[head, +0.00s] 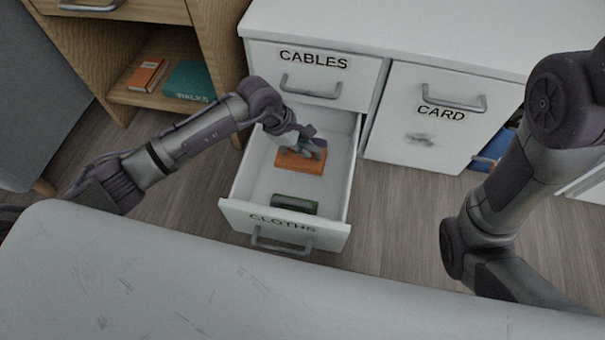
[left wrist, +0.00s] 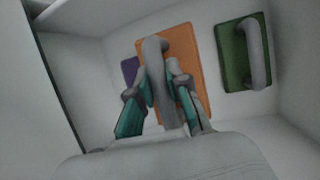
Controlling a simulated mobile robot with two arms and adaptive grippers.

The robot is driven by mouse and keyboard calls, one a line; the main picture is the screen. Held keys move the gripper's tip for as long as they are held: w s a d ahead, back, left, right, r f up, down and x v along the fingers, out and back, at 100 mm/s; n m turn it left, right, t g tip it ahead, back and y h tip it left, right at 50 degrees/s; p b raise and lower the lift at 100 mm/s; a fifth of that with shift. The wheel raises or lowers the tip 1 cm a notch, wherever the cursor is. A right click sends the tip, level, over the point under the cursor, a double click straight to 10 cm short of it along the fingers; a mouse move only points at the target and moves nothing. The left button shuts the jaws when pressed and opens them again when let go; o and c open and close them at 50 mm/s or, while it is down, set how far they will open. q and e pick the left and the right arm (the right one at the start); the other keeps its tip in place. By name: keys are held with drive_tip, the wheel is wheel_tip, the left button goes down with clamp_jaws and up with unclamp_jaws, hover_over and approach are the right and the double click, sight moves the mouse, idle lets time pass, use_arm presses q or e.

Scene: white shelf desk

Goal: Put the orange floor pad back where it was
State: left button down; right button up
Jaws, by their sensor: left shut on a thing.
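The orange floor pad (head: 300,163) is in the open drawer labelled CLOTHS (head: 229,212), toward its back. In the left wrist view the orange pad (left wrist: 183,50) has a grey handle (left wrist: 155,55) on top. My left gripper (head: 313,147) reaches down into the drawer and is shut on the pad's handle; its fingers also show in the left wrist view (left wrist: 160,88). I cannot tell whether the pad rests on the drawer floor. My right arm shows at the right of the head view, but its gripper is out of view.
A green pad (head: 295,204) lies near the drawer's front, and a purple thing (left wrist: 129,70) is beside the orange pad. The CABLES drawer (head: 312,72) above and the CARD front (head: 428,120) are shut. A wooden shelf (head: 160,98) holds books at left.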

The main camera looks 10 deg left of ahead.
use_arm(q)
wheel_tip(320, 180, down, 5)
drive_tip(key=b, duration=0.3)
drive_tip(key=shift+f, duration=0.1)
wheel_tip(320, 180, down, 4)
drive_tip(key=b, duration=0.2)
drive_tip(key=shift+b, duration=0.3)
drive_tip(key=shift+r, duration=0.25)
drive_tip(key=shift+f, duration=0.15)
drive_tip(key=c, duration=1.1)
unclamp_jaws()
